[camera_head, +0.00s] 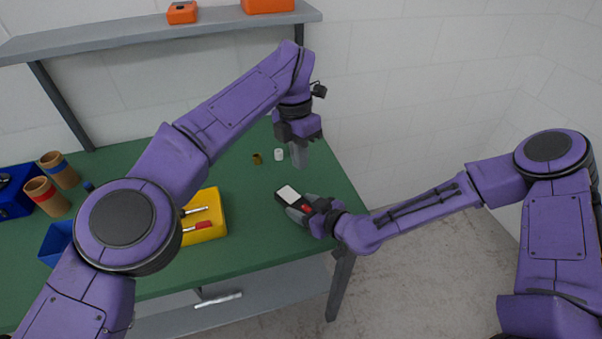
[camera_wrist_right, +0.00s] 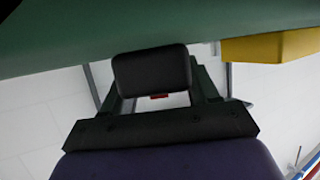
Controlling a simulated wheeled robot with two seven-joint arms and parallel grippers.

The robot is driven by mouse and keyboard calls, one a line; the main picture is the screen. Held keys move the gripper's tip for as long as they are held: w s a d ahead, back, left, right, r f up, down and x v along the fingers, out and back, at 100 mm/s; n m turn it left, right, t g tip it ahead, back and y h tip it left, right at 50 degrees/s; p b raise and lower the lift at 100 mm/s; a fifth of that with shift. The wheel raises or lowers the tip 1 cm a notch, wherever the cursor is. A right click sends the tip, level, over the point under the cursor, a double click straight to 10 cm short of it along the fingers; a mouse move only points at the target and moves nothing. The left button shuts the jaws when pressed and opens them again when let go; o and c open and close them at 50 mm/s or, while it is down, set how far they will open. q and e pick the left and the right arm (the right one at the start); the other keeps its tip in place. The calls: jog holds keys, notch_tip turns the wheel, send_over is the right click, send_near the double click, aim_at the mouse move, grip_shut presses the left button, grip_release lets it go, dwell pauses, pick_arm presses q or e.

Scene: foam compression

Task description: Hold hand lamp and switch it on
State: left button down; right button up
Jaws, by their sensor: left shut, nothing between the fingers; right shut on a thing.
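The hand lamp (camera_head: 287,194) is a dark, boxy thing with a white panel and a red spot, over the right part of the green table. My right gripper (camera_head: 303,210) is shut on it, coming in from the right. In the right wrist view the lamp (camera_wrist_right: 151,77) shows as a dark block between the fingers, with a small red patch below it. My left gripper (camera_head: 299,155) is shut and empty, pointing down above and slightly right of the lamp, apart from it. The lamp's switch cannot be made out clearly.
The green table (camera_head: 255,245) carries a yellow bin (camera_head: 207,232) with tools, blue bins (camera_head: 54,243) and brown cups (camera_head: 41,190) at left. A shelf (camera_head: 150,36) hangs behind.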

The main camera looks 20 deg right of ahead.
aim_at(308, 210)
pick_arm(q)
jog(key=shift+r, duration=0.3)
jog(key=f, duration=0.4)
jog(key=s+d+f, duration=0.1)
jog(key=f, duration=0.4)
jog(key=s+f, duration=0.1)
jog(key=f, duration=0.3)
jog(key=shift+s+d+f, duration=0.2)
jog(key=shift+s+f, duration=0.05)
jog(key=shift+f, duration=0.05)
jog(key=shift+s+f, duration=0.15)
jog(key=shift+f, duration=0.15)
